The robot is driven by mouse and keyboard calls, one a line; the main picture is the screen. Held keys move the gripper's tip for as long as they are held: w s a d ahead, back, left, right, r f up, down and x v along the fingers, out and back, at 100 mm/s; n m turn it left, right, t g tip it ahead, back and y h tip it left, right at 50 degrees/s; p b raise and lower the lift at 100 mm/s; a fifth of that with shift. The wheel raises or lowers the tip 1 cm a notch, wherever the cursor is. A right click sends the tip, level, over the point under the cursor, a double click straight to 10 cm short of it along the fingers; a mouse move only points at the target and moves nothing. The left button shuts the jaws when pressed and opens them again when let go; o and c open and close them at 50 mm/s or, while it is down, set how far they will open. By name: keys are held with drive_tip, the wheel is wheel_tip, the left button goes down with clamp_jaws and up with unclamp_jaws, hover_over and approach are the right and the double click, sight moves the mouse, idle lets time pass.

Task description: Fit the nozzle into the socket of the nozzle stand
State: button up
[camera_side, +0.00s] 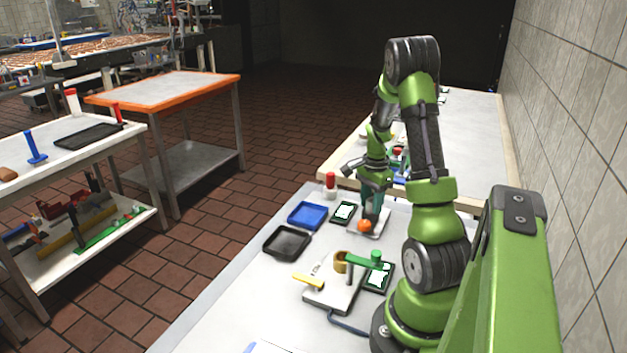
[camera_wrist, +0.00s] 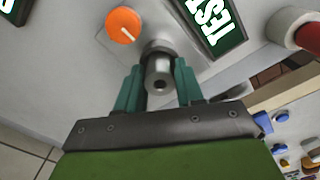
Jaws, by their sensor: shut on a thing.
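My gripper (camera_side: 372,211) points down over a pale plate with an orange knob (camera_side: 365,226) on the table. In the wrist view its teal fingers (camera_wrist: 158,72) are shut on the nozzle, a grey metal cylinder (camera_wrist: 158,76) with a dark hole in its near end. The orange knob (camera_wrist: 123,25) is just left of the nozzle's far end. A wider grey collar shows at that far end. I cannot tell whether it belongs to the nozzle or a socket, or whether the nozzle is seated.
A red-and-white bottle (camera_side: 330,185), blue tray (camera_side: 307,215) and black tray (camera_side: 287,243) stand left of the plate. A grey-based fixture with a green arm (camera_side: 363,261) is nearer the camera.

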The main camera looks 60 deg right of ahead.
drive_tip(key=o, duration=1.1)
drive_tip(key=shift+f, duration=0.1)
wheel_tip(320, 180, up, 12)
drive_tip(key=w+a+r+n+t, duration=0.2)
drive_tip(key=w+a+r+n, duration=0.2)
drive_tip(key=w+a, duration=0.3)
drive_tip(key=a+r+n+t, duration=0.1)
drive_tip(key=a+n, duration=0.4)
drive_tip(key=a, duration=0.5)
drive_tip(key=s+a+r+n+t+y, duration=0.1)
drive_tip(key=a+n, duration=0.4)
drive_tip(key=a, duration=0.5)
drive_tip(key=s+a+r+n+t+y, duration=0.1)
drive_tip(key=a+r+n+t, duration=0.1)
drive_tip(key=a+n, duration=0.4)
drive_tip(key=shift+s+a+r+t, duration=0.15)
drive_tip(key=shift+a+t, duration=0.15)
drive_tip(key=shift+a, duration=0.8)
drive_tip(key=shift+s+a+r+t, duration=0.15)
drive_tip(key=shift+a+t, duration=0.15)
drive_tip(key=shift+a, duration=0.75)
drive_tip(key=shift+w, duration=0.1)
